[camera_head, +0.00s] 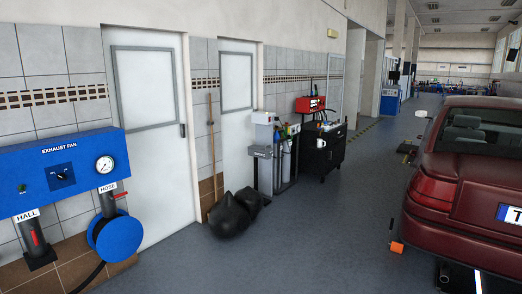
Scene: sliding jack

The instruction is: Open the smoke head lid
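I cannot make out a smoke head or its lid for certain in the head view. A grey and white unit (264,134) with cylinders beside it stands by the wall in the middle distance, but it is too small to tell its parts. My gripper and arm are not in view.
A blue exhaust fan panel (62,168) and a blue hose reel (115,238) are at the left wall. Black bags (232,214) lie by the doors. A black cart (322,151) stands farther on. A dark red car (470,185) is at right. The floor between is clear.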

